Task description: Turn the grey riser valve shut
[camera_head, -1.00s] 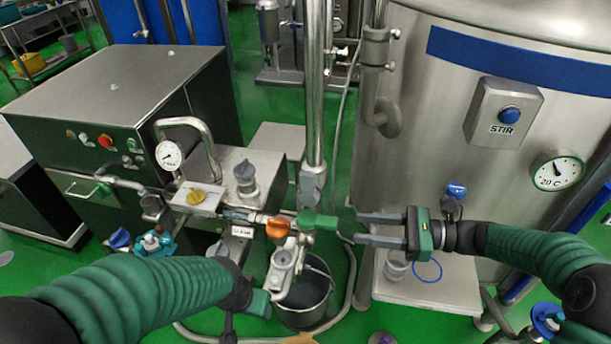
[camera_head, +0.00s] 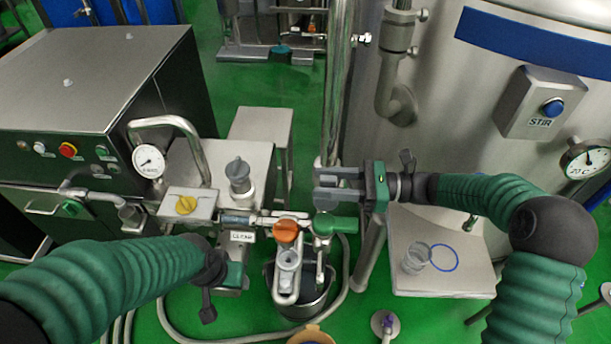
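The upright riser pipe (camera_head: 337,90) stands in the middle of the camera_head view. The grey riser valve on its lower part is largely hidden by my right gripper's fingers, so its handle angle cannot be read. My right gripper (camera_head: 318,184) comes in from the right, its two grey fingers spread one above the other across the foot of the riser. It looks open; contact with the valve cannot be told. My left gripper (camera_head: 214,294) is at the lower left, below the yellow-knob valve, its fingers mostly out of sight.
An orange handle (camera_head: 285,231) and a green handle (camera_head: 336,225) sit just below the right gripper, above a bucket (camera_head: 303,298). A gauge (camera_head: 149,161) is at the left. A clear cup (camera_head: 416,257) and blue ring (camera_head: 444,258) lie on the right platform (camera_head: 470,279).

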